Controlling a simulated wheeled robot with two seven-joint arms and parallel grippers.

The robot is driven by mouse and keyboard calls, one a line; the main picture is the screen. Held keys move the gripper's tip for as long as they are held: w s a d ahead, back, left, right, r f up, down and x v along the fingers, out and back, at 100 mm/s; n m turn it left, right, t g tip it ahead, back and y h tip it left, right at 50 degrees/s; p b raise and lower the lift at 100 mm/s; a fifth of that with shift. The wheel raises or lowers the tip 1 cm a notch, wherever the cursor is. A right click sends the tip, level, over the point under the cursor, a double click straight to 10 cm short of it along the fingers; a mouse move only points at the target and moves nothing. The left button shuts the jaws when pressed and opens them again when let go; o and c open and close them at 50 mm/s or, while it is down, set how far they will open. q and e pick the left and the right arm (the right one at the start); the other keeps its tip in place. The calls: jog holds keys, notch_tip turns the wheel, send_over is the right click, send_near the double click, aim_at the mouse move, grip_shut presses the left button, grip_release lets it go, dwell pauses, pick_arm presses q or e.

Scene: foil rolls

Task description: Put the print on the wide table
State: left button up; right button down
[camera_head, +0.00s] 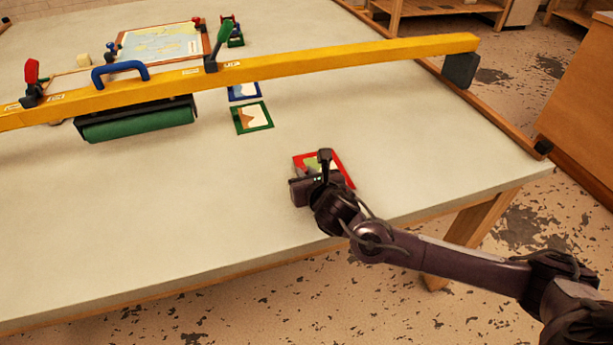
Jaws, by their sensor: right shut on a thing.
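A red-bordered print (341,168) is at the right front part of the wide grey-white table (200,225). It lies flat, on or just above the tabletop; I cannot tell if it touches. My right gripper (308,183) is shut on this print and covers its near left part. The fingertips are mostly hidden by the gripper's own body. My left gripper is not in view.
A long yellow beam (350,58) with clamps crosses above the table, with a green roller (138,123) beneath it. The table's front middle is clear. A wooden cabinet (585,110) stands at right.

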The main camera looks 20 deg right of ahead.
jog(key=shift+f, duration=0.45)
jog(key=c, duration=1.4)
grip_release()
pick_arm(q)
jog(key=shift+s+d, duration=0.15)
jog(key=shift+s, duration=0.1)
